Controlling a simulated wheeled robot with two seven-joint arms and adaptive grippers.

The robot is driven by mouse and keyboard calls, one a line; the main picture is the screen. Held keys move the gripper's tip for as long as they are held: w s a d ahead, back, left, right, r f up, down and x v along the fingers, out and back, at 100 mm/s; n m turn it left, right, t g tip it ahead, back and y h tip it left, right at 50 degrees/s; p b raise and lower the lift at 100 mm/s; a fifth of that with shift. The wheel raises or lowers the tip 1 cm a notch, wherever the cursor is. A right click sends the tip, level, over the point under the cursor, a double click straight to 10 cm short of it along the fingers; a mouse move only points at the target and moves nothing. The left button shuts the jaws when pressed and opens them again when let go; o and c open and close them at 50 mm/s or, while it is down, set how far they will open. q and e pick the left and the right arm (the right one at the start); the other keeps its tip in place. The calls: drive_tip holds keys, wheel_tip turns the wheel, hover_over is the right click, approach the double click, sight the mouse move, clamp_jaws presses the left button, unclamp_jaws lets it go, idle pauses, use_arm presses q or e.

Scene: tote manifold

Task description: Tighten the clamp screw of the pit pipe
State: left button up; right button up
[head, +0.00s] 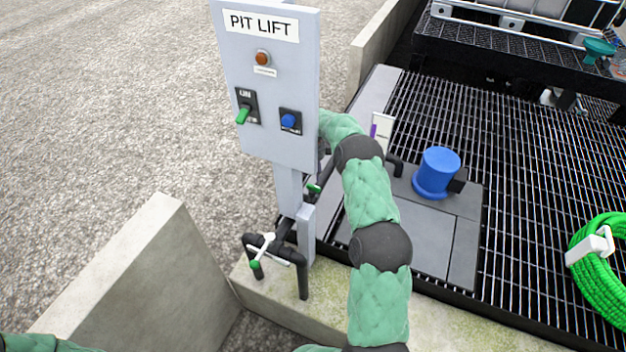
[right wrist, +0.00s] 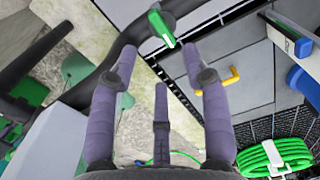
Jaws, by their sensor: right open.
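A black pipe (head: 282,250) with a white cross handle (head: 262,243) and green ends stands at the foot of the panel post. A green lever (head: 313,188) sits higher beside the post. In the right wrist view a green handle (right wrist: 161,28) lies just beyond my right gripper (right wrist: 160,58), beside a dark pipe (right wrist: 108,62). The gripper's fingers are spread, with nothing between them. I cannot tell which part is the clamp screw. In the head view my right arm reaches behind the panel, which hides the gripper. My left gripper is out of view.
The PIT LIFT panel (head: 266,82) stands close to my right arm. A blue capped unit (head: 437,172) sits on a grey hatch (head: 430,235) in the grating (head: 520,180). A green hose coil (head: 598,280) lies at right. A concrete wall (head: 140,275) stands front left.

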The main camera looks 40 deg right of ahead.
drive_tip(key=shift+r, duration=1.8)
drive_tip(key=shift+f, duration=0.1)
